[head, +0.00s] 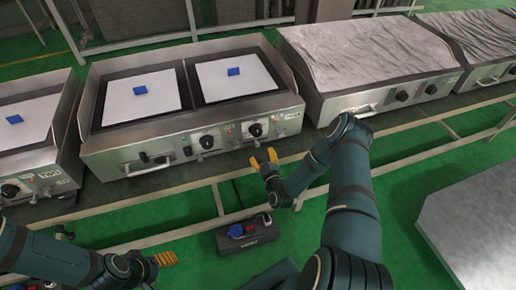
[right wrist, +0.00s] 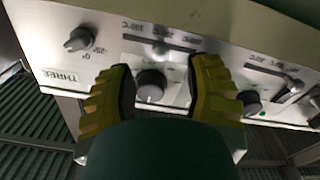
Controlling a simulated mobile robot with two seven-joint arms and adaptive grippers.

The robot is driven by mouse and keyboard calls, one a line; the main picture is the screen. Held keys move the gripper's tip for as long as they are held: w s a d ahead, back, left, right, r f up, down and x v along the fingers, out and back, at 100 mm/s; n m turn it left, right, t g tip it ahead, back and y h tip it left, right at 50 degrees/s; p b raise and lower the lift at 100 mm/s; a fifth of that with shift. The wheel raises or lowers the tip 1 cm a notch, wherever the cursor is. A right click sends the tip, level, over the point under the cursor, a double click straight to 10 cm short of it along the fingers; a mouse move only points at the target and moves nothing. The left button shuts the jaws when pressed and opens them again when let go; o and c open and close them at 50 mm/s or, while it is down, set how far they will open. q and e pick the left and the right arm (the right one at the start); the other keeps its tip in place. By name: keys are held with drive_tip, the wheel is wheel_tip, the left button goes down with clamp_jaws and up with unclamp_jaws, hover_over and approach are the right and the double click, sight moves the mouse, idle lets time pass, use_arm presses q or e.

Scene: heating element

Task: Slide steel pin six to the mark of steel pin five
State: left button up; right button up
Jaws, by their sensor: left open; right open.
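My right gripper (head: 264,160) is open and empty in front of the middle griddle (head: 170,143). In the right wrist view, its yellow fingers (right wrist: 160,78) frame a dark knob (right wrist: 150,86) on the steel front panel (right wrist: 230,55). A horizontal slot with a small steel pin (right wrist: 160,48) lies above that knob. A second slot (right wrist: 280,72) runs along the panel to the right. No number is readable beside either slot, so I cannot tell which pins are five and six. My left gripper (head: 165,260) is open, low at the left, away from the griddles.
Blue blocks (head: 140,90) lie on white sheets (head: 142,103) on the griddles. A covered griddle (head: 365,60) stands to the right. A rail (head: 140,205) runs along the bench front. A dark box (head: 250,236) sits below. A grey slab (head: 475,220) is at the lower right.

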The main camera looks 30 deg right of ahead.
sight(258, 147)
drive_tip(key=shift+b+x, duration=0.45)
drive_tip(key=shift+x, duration=2.15)
drive_tip(key=shift+a, duration=0.1)
drive_tip(key=shift+c, duration=0.3)
clamp_jaws()
